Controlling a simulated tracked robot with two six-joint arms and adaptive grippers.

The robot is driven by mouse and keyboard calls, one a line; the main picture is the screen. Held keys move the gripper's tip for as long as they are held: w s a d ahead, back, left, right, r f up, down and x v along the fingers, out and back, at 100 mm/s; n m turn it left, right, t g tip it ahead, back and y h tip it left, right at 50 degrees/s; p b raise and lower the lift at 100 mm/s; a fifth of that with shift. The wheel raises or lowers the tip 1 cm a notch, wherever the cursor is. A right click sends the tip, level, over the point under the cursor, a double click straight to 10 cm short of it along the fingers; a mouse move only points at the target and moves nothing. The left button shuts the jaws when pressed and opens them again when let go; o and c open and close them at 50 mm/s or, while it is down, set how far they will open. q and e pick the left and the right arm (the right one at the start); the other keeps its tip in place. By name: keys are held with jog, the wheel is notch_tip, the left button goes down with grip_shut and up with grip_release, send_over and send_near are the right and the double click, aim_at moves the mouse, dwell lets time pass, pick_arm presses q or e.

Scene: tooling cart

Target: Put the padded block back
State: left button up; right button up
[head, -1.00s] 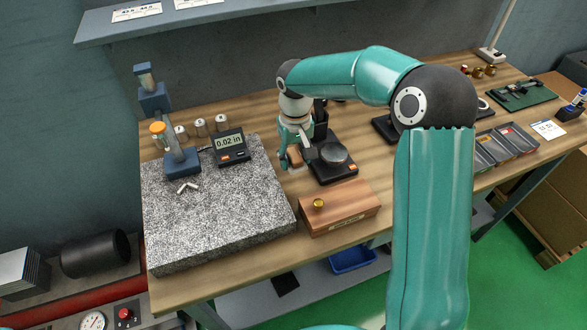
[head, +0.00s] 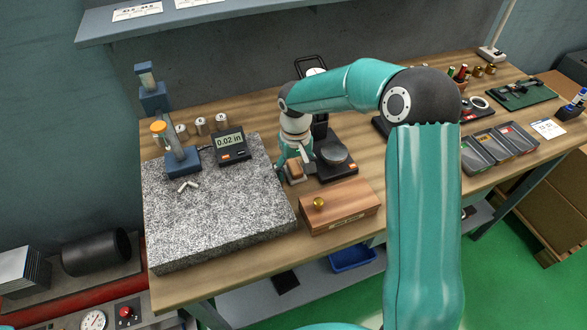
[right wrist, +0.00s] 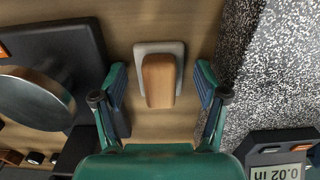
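The padded block is a brown wooden block (right wrist: 159,82) on a pale grey pad. It sits on the bench wood between the granite plate (right wrist: 262,60) and the black stand with a round metal pan (right wrist: 35,98). In the head view the block (head: 295,170) shows small, partly hidden by my right gripper (head: 293,172). In the right wrist view my right gripper (right wrist: 160,78) is open. Its fingers are on either side of the block, with a gap of bare wood on each side. My left gripper is not in view.
A wooden box with a brass knob (head: 340,207) stands in front of the black stand. A digital readout (head: 231,147) and a blue gauge stand (head: 180,158) are on the granite plate. Grey bins (head: 490,147) are at the right.

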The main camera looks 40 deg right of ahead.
aim_at(295, 167)
notch_tip(295, 167, up, 12)
dwell(0.8)
dwell(0.4)
